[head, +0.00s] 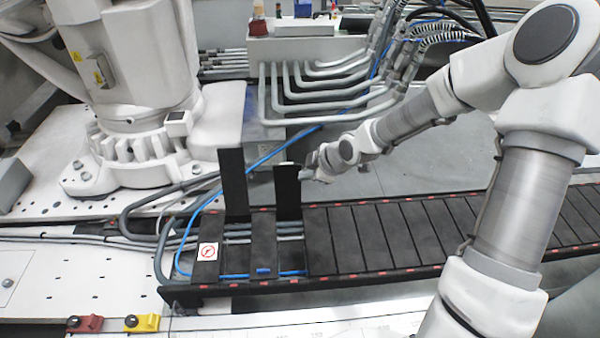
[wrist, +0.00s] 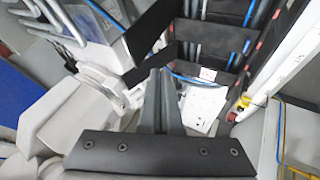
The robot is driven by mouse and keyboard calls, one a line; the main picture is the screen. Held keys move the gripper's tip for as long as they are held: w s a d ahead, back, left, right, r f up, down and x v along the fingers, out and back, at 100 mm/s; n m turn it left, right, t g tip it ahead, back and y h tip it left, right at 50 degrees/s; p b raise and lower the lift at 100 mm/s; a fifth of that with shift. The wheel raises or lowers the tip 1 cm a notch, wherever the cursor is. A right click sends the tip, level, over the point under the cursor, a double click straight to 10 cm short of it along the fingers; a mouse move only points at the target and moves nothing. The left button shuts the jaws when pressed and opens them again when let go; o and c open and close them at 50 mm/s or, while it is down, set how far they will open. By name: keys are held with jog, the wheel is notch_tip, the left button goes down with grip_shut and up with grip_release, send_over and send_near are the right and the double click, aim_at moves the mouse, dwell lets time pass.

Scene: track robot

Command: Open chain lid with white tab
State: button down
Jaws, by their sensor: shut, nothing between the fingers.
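The black cable chain (head: 375,240) runs left to right across the head view, with a row of flat black lids. Two lids stand upright: a taller-looking left lid (head: 233,183) and a right lid (head: 287,195). A small whitish spot, perhaps the white tab, shows at the right lid's top edge. My gripper (head: 311,172) is just right of that lid's upper part; I cannot tell if it touches. In the wrist view my gripper's fingers (wrist: 161,75) are together and empty, with an upright dark lid (wrist: 152,28) close beyond the tips.
Grey and blue cables lie in the exposed chain section. A white label with a red sign (head: 208,251) is on the chain's left end. A large white robot base (head: 140,150) stands at left. Grey pipes (head: 320,90) are behind. Red (head: 85,323) and yellow (head: 142,322) blocks sit at front.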

aim_at(285, 171)
jog(key=w+a+f+b, duration=0.1)
jog(key=w+f, duration=0.1)
jog(key=w+a+f+b, duration=0.1)
jog(key=w+f+b, duration=0.1)
jog(key=w, duration=0.1)
jog(key=w+a+f+b, duration=0.1)
jog(key=w+f, duration=0.1)
jog(key=w, duration=0.1)
jog(key=shift+w+a+f, duration=0.15)
jog(key=shift+a+f, duration=0.05)
jog(key=shift+f, duration=0.2)
jog(key=shift+w+r+p, duration=0.25)
jog(key=shift+w+p, duration=0.2)
jog(key=w+g+p, duration=0.1)
jog(key=w+p, duration=0.1)
jog(key=w, duration=0.7)
jog(key=shift+f+g, duration=0.3)
jog(key=shift+s, duration=0.1)
